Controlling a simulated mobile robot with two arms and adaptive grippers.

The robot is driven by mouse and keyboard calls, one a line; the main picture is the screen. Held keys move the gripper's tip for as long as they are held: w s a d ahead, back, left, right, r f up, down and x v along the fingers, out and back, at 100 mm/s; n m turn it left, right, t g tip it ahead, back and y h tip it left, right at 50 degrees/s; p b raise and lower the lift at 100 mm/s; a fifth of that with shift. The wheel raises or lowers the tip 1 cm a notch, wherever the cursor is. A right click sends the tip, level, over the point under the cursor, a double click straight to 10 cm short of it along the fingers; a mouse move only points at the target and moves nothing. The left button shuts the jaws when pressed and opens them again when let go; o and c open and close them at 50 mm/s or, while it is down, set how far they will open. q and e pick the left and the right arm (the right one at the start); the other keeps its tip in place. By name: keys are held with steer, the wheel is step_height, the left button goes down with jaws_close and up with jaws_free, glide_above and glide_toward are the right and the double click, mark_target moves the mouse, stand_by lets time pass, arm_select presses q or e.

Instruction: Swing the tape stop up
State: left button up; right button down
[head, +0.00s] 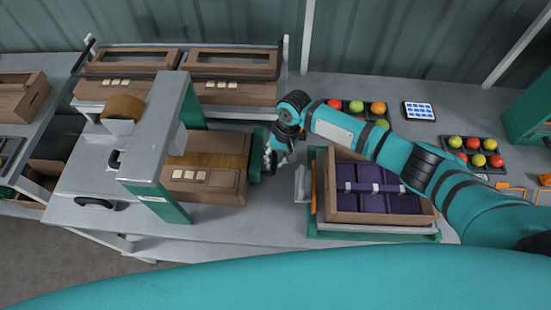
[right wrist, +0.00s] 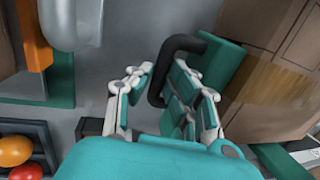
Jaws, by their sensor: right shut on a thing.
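The tape stop appears to be the green plate (head: 256,152) with a black bent handle, standing at the right end of the taping machine (head: 158,125). In the right wrist view the green plate (right wrist: 218,68) and its black handle (right wrist: 172,62) show close up. My right gripper (head: 270,160) is at the handle. In the right wrist view my right gripper (right wrist: 158,98) has its fingers on both sides of the handle and is shut on it. A closed brown carton (head: 215,165) lies in the machine, beside the plate. My left gripper is not in view.
A brown crate with purple lining (head: 332,205) stands right of my gripper. More cartons (head: 235,60) stand on the rear rack. Little bench is free between machine and crate.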

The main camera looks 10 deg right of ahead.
mark_target(276, 153)
steer(key=shift+w+r+g, duration=0.35)
steer(key=shift+r+g, duration=0.3)
steer(key=shift+g, duration=0.05)
steer(key=shift+w+r+g+y+b, duration=0.3)
steer(key=shift+r+g+b, duration=0.15)
steer(key=shift+g, duration=0.25)
steer(key=g+b, duration=0.1)
steer(key=w+r+b, duration=0.1)
steer(key=g+b, duration=0.1)
steer(key=shift+w+d+r+m+g+y+b, duration=0.15)
steer(key=shift+d+r+m+g+y+b, duration=0.15)
steer(key=shift+r+b, duration=0.1)
steer(key=shift+w+r+b, duration=0.15)
steer(key=shift+r+b, duration=0.15)
steer(key=shift+b, duration=0.05)
